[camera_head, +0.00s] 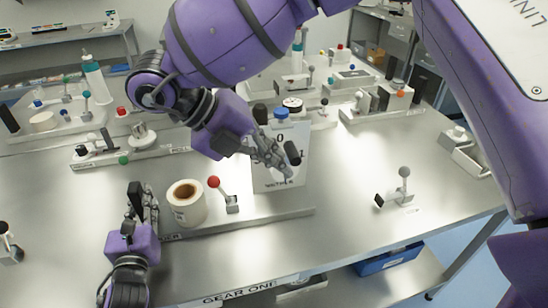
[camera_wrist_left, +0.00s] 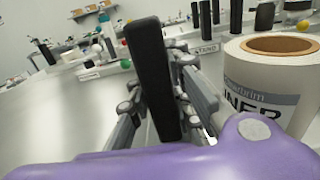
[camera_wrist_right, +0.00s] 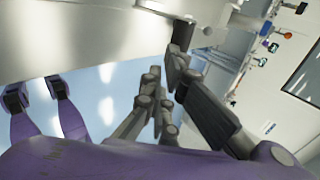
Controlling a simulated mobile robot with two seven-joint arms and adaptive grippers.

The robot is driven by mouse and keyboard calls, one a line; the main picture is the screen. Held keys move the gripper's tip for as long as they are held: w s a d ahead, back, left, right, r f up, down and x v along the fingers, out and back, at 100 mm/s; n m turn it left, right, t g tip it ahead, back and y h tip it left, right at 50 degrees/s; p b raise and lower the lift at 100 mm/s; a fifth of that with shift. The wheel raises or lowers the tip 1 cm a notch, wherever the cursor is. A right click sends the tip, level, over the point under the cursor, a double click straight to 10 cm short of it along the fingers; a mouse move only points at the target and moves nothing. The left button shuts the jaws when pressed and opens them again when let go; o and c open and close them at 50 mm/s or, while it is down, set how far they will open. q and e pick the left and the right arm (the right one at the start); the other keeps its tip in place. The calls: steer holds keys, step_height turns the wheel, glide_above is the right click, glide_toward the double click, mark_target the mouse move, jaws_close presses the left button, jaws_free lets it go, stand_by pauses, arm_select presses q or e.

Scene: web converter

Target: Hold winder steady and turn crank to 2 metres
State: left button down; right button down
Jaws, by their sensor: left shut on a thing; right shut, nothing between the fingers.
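The winder's base (camera_head: 275,217) lies along the table's front side, carrying a white roll (camera_head: 187,204) that also shows in the left wrist view (camera_wrist_left: 265,85). A crank with a red knob (camera_head: 213,182) stands right of the roll, tilted left. Behind it a white counter panel (camera_head: 265,176) stands upright; its figures are partly hidden by my right arm. My left gripper (camera_head: 146,205) is shut on a black upright handle (camera_wrist_left: 150,80) at the winder's left end. My right gripper (camera_head: 285,160) is shut and empty in front of the panel, right of and above the red knob.
A grey-knobbed lever (camera_head: 404,173) stands alone on the right of the table. Other small stations with bottles and knobs (camera_head: 140,135) fill the back. A blue bin (camera_head: 390,258) sits on the lower shelf. The table between the crank and the grey lever is mostly clear.

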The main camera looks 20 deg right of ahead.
steer(key=shift+d+f+y, duration=0.1)
steer(key=shift+d+y, duration=0.25)
steer(key=shift+y, duration=0.25)
steer(key=shift+s+d+r+y, duration=0.1)
steer(key=shift+d+y, duration=0.25)
steer(key=shift+y, duration=0.25)
steer(key=shift+d+r+y, duration=0.1)
steer(key=shift+d+y, duration=0.25)
steer(key=shift+y, duration=0.25)
